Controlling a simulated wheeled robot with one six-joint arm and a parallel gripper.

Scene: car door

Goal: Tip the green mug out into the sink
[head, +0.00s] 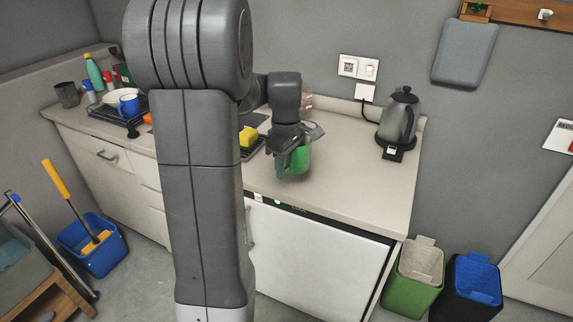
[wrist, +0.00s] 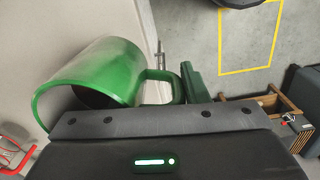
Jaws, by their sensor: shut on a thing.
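The green mug (head: 299,159) is at my gripper (head: 284,150) over the counter, right of my arm in the head view. My gripper is shut on the mug. In the wrist view the green mug (wrist: 108,72) lies across the picture with its mouth toward the lower left and its handle at the right, by the jaw edge. Its inside looks dark, and I cannot tell what it holds. My arm column hides the middle of the counter, and I cannot make out the sink.
A kettle (head: 399,118) stands on the counter (head: 345,165) to the right. A yellow sponge (head: 248,137) lies left of my gripper. A blue mug (head: 129,105) and a green bottle (head: 94,73) are at the far left. Bins (head: 414,277) stand on the floor at right.

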